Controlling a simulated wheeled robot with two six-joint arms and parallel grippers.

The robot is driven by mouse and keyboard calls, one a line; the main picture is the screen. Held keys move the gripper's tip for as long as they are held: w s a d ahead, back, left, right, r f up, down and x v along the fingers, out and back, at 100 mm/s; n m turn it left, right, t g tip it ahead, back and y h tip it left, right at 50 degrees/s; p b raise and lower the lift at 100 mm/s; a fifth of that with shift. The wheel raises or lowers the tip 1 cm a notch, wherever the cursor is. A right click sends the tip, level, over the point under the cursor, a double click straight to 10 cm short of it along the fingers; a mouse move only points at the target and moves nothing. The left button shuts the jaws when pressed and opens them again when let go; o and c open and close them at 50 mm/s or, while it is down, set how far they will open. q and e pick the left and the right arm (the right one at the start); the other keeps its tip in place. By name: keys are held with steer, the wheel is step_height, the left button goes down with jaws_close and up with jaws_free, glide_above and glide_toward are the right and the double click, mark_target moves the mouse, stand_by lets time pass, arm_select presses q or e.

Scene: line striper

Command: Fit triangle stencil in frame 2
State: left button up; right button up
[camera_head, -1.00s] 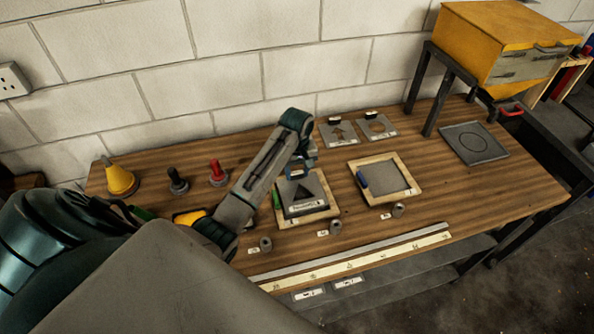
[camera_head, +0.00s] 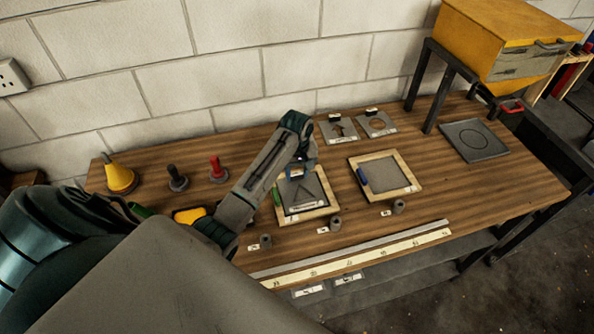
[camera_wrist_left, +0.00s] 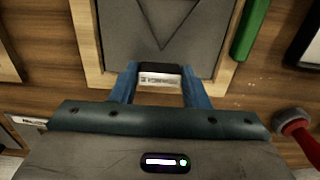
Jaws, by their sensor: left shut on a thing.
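The triangle stencil (camera_head: 302,187) is a grey plate with a triangular cut-out. It lies low within the left wooden frame (camera_head: 333,205), roughly lined up with it; whether it is fully seated is hard to tell. My left gripper (camera_head: 298,168) is at the stencil's far edge. In the left wrist view the blue fingers of my left gripper (camera_wrist_left: 159,80) are shut on the stencil's dark, labelled tab (camera_wrist_left: 159,70), and part of the triangle shows within the wooden frame (camera_wrist_left: 87,40). My right gripper is not in view.
A second wooden frame (camera_head: 412,187) with a blue bar stands to the right. Two stencils, arrow (camera_head: 340,130) and circle (camera_head: 377,124), lie behind. A plate with a ring (camera_head: 474,141) is farther right. A yellow cone (camera_head: 120,178) and red-handled tool (camera_head: 217,172) stand left.

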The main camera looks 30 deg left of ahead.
arm_select(q)
steer(key=shift+f, duration=0.2)
stand_by(0.6)
steer(key=o, duration=1.1)
steer(key=shift+c, duration=1.4)
steer(key=shift+r, duration=4)
